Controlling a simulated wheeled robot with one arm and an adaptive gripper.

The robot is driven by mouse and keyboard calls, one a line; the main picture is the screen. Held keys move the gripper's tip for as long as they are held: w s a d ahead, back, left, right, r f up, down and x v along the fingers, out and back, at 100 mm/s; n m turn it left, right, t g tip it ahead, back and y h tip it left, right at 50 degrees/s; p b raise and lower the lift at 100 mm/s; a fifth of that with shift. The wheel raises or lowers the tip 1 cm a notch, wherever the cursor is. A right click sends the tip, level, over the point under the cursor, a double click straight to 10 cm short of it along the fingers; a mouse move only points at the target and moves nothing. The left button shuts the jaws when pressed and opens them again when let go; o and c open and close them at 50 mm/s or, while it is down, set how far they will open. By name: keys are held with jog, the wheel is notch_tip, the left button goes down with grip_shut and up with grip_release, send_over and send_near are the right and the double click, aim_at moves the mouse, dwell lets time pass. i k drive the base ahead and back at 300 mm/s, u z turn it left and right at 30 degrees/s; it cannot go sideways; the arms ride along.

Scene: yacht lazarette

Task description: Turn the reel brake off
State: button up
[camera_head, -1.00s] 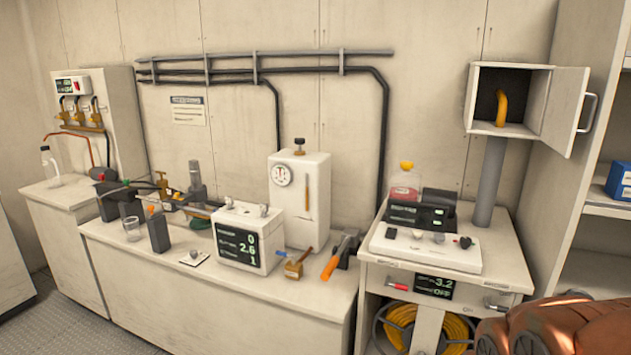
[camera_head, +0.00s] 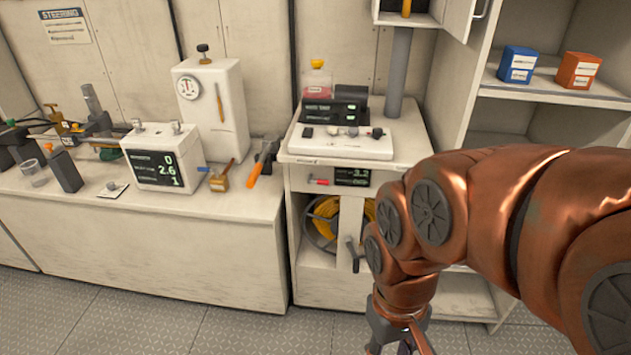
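A reel with yellow hose (camera_head: 324,222) sits in the open bay of the white cabinet (camera_head: 318,283), right of the long counter. A grey lever (camera_head: 352,254) hangs at the front of that bay, at its right side. A red-tipped handle (camera_head: 318,182) sticks out above the reel, beside a small dark display (camera_head: 352,177) whose top line reads about 3.2. I cannot tell which of these is the brake. My gripper (camera_head: 398,347) hangs at the bottom edge, right of and nearer than the reel. Its fingertips are cut off by the frame, and nothing held is visible.
The counter carries a white meter box (camera_head: 160,158), a gauge unit (camera_head: 212,105) and an orange-handled tool (camera_head: 262,165). Shelves at right hold a blue box (camera_head: 516,65) and an orange box (camera_head: 578,71). My arm covers the lower right. The floor (camera_head: 240,335) before the counter is clear.

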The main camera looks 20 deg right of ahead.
aim_at(318, 181)
jog(key=k, duration=1.15)
jog(key=u, duration=1.05)
jog(key=i, duration=1.3)
jog(key=z, duration=0.75)
jog(key=i, duration=0.35)
jog(key=z, duration=0.3)
